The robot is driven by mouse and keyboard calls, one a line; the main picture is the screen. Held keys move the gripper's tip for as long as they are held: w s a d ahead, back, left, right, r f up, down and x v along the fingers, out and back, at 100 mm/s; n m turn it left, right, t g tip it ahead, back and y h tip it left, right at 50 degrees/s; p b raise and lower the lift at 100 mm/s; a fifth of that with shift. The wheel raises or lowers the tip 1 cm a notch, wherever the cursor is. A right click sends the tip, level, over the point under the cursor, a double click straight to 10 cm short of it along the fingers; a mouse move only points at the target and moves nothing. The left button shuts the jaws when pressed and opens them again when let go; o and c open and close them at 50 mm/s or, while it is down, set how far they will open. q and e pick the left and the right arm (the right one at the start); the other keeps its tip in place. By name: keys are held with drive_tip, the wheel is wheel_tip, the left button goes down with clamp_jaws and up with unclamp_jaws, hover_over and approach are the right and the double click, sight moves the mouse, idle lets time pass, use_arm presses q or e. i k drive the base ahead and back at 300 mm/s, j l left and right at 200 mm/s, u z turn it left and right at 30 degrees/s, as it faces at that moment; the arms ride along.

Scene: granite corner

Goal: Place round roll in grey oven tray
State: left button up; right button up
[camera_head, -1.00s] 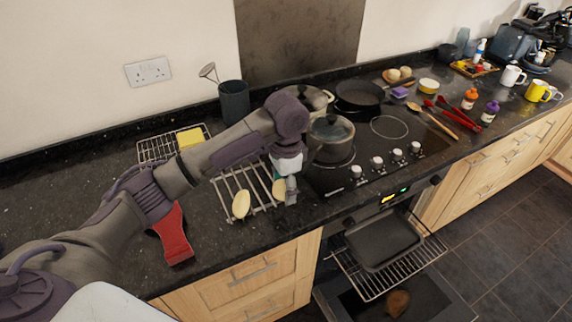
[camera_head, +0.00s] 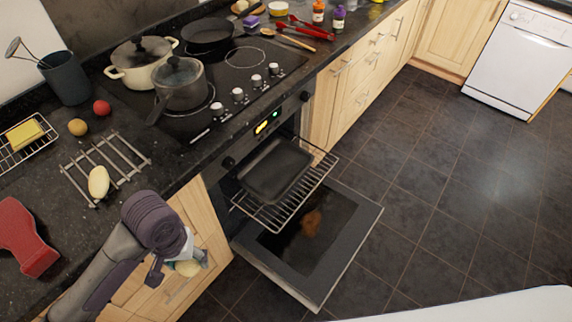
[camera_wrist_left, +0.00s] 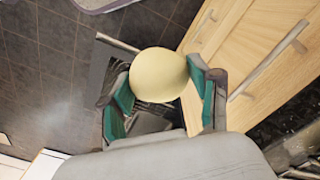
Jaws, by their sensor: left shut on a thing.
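My left gripper (camera_head: 190,258) is shut on a pale yellow round roll (camera_head: 187,268), held in front of the drawers beside the open oven. In the left wrist view the roll (camera_wrist_left: 158,74) sits between the two green-padded fingers (camera_wrist_left: 163,100). The grey oven tray (camera_head: 275,168) lies flat on a wire oven shelf (camera_head: 318,172) pulled partly out of the oven. It looks empty. The roll is apart from the tray, to its lower left in the head view. My right gripper is not in view.
The oven door (camera_head: 345,235) hangs open below the shelf, with a brown patch on its glass. Another pale roll (camera_head: 98,182) lies on a wire rack (camera_head: 122,165). Pots (camera_head: 180,88) stand on the hob. The floor (camera_head: 440,190) to the right is clear.

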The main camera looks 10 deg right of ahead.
sight(271, 185)
drive_tip(key=i+l+u, duration=0.1)
drive_tip(key=l+u, duration=0.15)
drive_tip(key=l, duration=0.8)
drive_tip(key=l+u, duration=0.3)
drive_tip(key=l, duration=0.8)
drive_tip(key=i+l+u, duration=0.15)
drive_tip(key=i+l, duration=0.35)
drive_tip(key=l, duration=0.1)
